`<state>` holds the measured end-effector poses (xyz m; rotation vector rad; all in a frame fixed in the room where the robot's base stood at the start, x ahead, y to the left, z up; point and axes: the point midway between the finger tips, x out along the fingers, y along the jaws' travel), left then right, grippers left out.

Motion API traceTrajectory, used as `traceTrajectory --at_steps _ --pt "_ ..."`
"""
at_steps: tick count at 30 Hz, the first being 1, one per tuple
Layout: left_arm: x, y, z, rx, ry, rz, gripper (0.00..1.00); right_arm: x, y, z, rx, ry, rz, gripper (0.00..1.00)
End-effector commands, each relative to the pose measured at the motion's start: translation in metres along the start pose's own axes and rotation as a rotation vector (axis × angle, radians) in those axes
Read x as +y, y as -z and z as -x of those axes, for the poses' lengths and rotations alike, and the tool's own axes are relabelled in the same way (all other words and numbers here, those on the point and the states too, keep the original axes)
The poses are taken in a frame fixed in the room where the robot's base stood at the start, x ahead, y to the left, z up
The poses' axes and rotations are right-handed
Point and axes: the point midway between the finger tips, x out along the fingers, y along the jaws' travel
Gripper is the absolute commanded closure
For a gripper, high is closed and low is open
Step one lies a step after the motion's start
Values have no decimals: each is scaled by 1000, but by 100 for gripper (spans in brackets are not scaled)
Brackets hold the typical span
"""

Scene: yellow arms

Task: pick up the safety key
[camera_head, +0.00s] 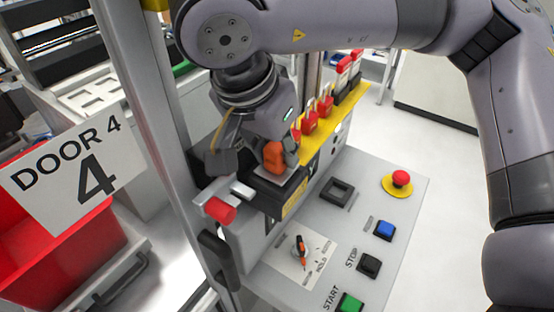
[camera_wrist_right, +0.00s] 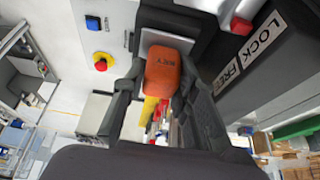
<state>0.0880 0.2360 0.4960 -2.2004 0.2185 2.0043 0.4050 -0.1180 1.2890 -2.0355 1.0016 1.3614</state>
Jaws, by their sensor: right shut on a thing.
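The safety key is an orange block marked KEY. It shows in the head view (camera_head: 273,155) at the black lock unit on the door post, and in the wrist view (camera_wrist_right: 163,72) between the two dark fingers. My right gripper (camera_head: 250,158) comes down from above and is shut on the key; in the wrist view its fingers (camera_wrist_right: 160,90) sit on both sides of it. The key's far end lies against or close to a grey square plate (camera_wrist_right: 163,44); whether it is seated in the lock is hidden. My left gripper is not in view.
A grey control panel (camera_head: 330,230) carries a red emergency button (camera_head: 401,178), a blue button (camera_head: 384,230), and a rotary switch (camera_head: 301,254). Red padlocks (camera_head: 310,118) hang along a yellow rack behind the gripper. A DOOR 4 sign (camera_head: 75,160) and red bin stand left.

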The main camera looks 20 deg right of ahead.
Motion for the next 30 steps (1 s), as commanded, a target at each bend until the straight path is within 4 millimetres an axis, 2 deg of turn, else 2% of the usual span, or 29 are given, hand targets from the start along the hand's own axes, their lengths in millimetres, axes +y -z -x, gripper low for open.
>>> traceTrajectory --at_steps 2,9,20,26,30 --pt "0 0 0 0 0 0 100 0 0 0 0 0 0 84" --pt "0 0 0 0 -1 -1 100 0 0 0 0 1 0 100" --pt "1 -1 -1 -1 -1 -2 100 0 1 3 1 1 -1 100" --pt "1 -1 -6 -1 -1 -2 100 -1 8 20 1 4 -3 100" --pt "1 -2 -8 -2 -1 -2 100 -1 20 49 4 6 -7 100"
